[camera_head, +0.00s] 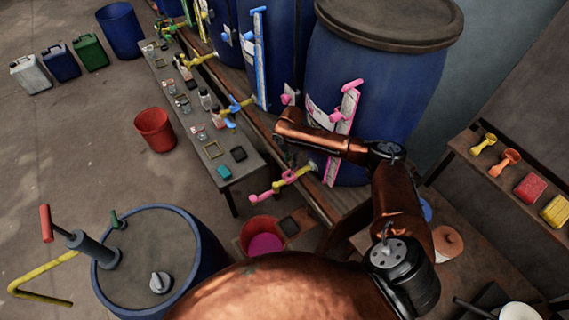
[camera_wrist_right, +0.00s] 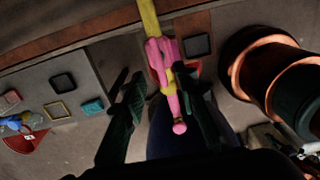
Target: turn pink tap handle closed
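The pink tap handle (camera_head: 265,194) is on a yellow tap (camera_head: 300,172) low at the front of the nearest blue vat (camera_head: 375,75). In the right wrist view the pink handle (camera_wrist_right: 172,92) points towards the camera, its round end nearest, below the yellow pipe (camera_wrist_right: 148,18). My right gripper (camera_head: 291,154) is above the tap in the head view. In the wrist view its dark fingers (camera_wrist_right: 160,80) are apart, one on each side of the handle. I cannot tell whether the right finger touches it. My left gripper is not in view.
A red bucket with pink contents (camera_head: 265,243) stands on the floor below the tap. A grey bench (camera_head: 195,105) with small items runs at the left. A blue drum (camera_head: 160,245) stands front left. A shelf (camera_head: 500,180) with scoops and sponges is at the right.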

